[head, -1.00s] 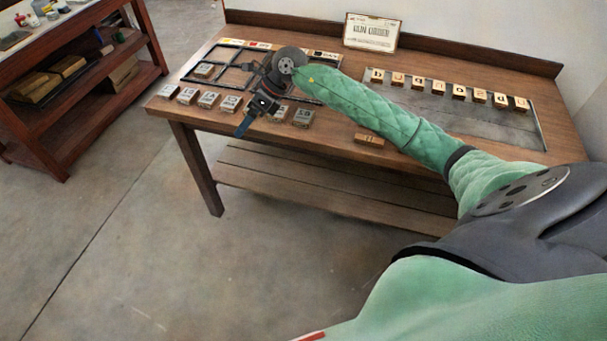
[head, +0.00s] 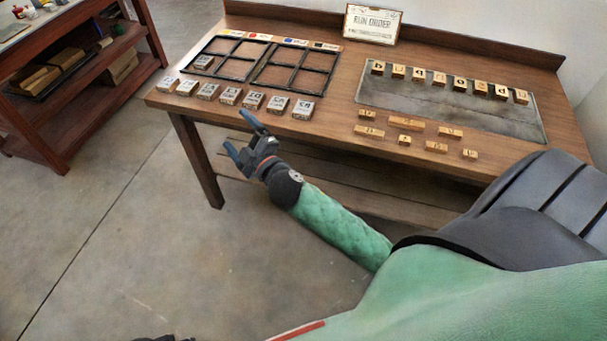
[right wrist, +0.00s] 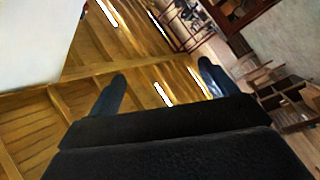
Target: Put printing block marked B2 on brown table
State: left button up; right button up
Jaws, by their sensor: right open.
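The brown table (head: 330,82) is a wooden workbench that fills the upper middle of the head view. Several grey printing blocks (head: 230,96) stand in a row along its front left edge. Their marks are too small to read, so I cannot tell which is B2. My right gripper (head: 240,134) is open and empty, in front of the table's front edge, apart from the blocks. Its spread fingers also show in the right wrist view (right wrist: 160,85). My left gripper is not in view.
A grey inset plate (head: 450,102) with several lettered wooden blocks lies at the table's right. Small wooden pieces (head: 406,123) lie in front of it. A sign (head: 373,24) stands at the back. A red-brown shelf (head: 85,75) is at left.

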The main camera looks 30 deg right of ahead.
jog(key=s+d+f+m+g+h, duration=0.2)
jog(key=s+f+m+g+h, duration=0.2)
jog(key=s+f+m+g, duration=0.65)
jog(key=s+a+f+g+y, duration=0.1)
jog(key=s+f+g, duration=0.1)
jog(key=s, duration=0.5)
jog(key=s+a+f+g+y, duration=0.1)
jog(key=s+a+f+g, duration=0.1)
jog(key=s+f, duration=0.3)
jog(key=s+a+f+g, duration=0.1)
jog(key=s+f+g, duration=0.2)
jog(key=s, duration=0.8)
jog(key=shift+a+f+y, duration=0.35)
jog(key=shift+f+y, duration=0.05)
jog(key=shift+f, duration=0.25)
